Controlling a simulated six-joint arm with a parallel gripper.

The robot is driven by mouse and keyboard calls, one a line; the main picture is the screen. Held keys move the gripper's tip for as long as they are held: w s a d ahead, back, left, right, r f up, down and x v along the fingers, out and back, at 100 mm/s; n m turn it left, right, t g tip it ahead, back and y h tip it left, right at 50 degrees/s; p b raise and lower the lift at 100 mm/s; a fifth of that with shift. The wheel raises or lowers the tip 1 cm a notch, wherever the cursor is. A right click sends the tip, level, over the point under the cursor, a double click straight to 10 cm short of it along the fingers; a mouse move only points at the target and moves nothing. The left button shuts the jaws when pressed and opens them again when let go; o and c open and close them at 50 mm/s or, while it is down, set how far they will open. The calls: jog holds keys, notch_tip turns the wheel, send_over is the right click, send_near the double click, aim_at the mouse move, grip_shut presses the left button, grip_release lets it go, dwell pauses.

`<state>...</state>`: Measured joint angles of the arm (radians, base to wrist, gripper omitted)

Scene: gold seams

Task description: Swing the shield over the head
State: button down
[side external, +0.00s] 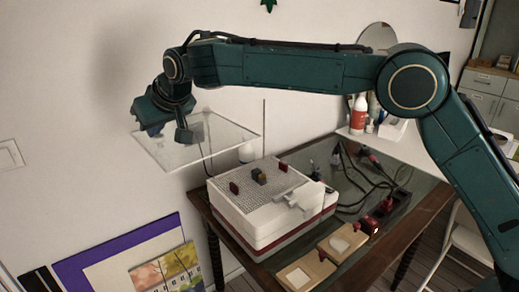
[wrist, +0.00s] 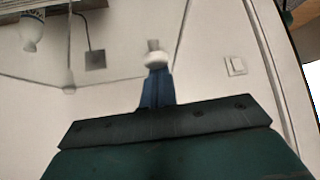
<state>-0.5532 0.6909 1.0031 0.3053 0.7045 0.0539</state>
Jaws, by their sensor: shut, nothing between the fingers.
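The shield (side external: 225,136) is a clear, flat panel held out level beside a thin upright post, left of and above the white machine. My gripper (side external: 153,130) is at the panel's far left part, pointing downward, with its blue fingers partly hidden. In the wrist view the blue fingers (wrist: 157,90) are together with nothing between them. A white knob (wrist: 156,58) appears just beyond their tips; I cannot tell whether they touch. Thin lines of the panel's edge cross the wrist view. I cannot tell for certain which part is the head.
The white machine (side external: 250,217) has a perforated top carrying small red blocks and a brass-coloured block (side external: 259,176). It stands on a dark table with cables and wooden trays (side external: 343,241). A white rounded piece (side external: 246,153) stands behind it. The wall is close behind the panel.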

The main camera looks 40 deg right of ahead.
aim_at(238, 142)
jog(key=shift+s+d, duration=0.1)
jog(key=shift+s, duration=0.05)
dwell(0.4)
jog(key=shift+s+d+n+y, duration=0.8)
jog(key=shift+s+d+n, duration=0.3)
jog(key=shift+s+d, duration=0.3)
jog(key=s+d+n+g+y, duration=0.1)
jog(key=s+d+n, duration=0.1)
jog(key=d, duration=0.2)
jog(key=s+d+n+g+y, duration=0.1)
jog(key=s+d+n, duration=0.1)
jog(key=d, duration=0.1)
jog(key=s+d+n+g+y, duration=0.1)
jog(key=s+d+n, duration=0.1)
jog(key=d, duration=0.2)
jog(key=shift+s+d+n+g+y, duration=0.2)
jog(key=shift+d+n+g+y, duration=0.1)
jog(key=shift+y, duration=0.1)
jog(key=w+d, duration=0.3)
jog(key=d, duration=1.1)
jog(key=shift+d, duration=0.25)
jog(key=shift+s+d+f, duration=0.1)
jog(key=shift+d, duration=0.1)
